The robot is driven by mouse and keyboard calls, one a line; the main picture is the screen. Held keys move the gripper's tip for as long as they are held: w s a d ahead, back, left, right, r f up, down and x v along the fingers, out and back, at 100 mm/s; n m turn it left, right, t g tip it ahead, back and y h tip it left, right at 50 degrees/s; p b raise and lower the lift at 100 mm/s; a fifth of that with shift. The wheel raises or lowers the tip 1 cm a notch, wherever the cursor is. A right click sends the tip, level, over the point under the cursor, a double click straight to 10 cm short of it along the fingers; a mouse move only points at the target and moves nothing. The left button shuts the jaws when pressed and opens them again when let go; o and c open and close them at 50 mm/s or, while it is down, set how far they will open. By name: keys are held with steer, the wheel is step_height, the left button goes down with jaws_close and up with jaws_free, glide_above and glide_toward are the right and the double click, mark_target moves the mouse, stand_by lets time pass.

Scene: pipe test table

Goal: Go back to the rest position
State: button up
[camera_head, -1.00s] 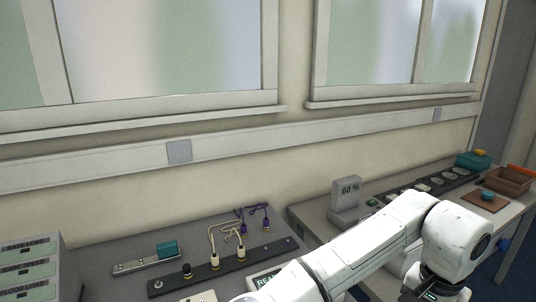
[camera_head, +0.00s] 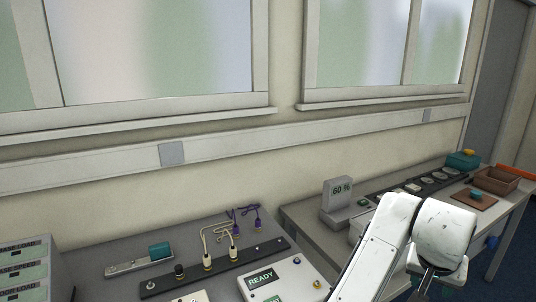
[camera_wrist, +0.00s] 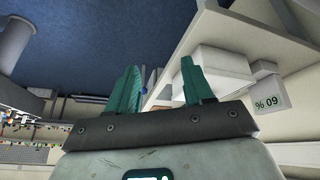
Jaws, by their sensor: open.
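My gripper (camera_wrist: 158,88) shows in the wrist view with its two green fingers spread apart and nothing between them. In the head view my white arm crosses the lower right, and the gripper's fingers are not clearly seen there, below the wrist. The wrist view looks past the fingers at blue floor (camera_wrist: 120,40) and the side of a bench with the 60 % display box (camera_wrist: 268,92), seen turned over.
The near table holds a READY box (camera_head: 268,282), a dark socket strip (camera_head: 215,268) with cables (camera_head: 222,232), and a teal block (camera_head: 160,250). The right bench carries the 60 % display (camera_head: 340,192), a brown tray (camera_head: 497,179) and a teal box (camera_head: 463,160).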

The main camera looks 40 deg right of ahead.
steer(key=w+a+f+n+t, duration=0.3)
steer(key=w+a+f+n, duration=0.45)
steer(key=f+n, duration=0.25)
steer(key=s+a+f+n+g+y, duration=0.1)
steer(key=s+a+f, duration=0.3)
steer(key=a, duration=0.5)
steer(key=s+a+f+n+y, duration=0.3)
steer(key=s+a+f+y, duration=0.1)
steer(key=a+f, duration=0.5)
steer(key=shift+s+a+f+n+g, duration=0.25)
steer(key=shift+s+n+g, duration=0.05)
steer(key=shift+n+g, duration=0.1)
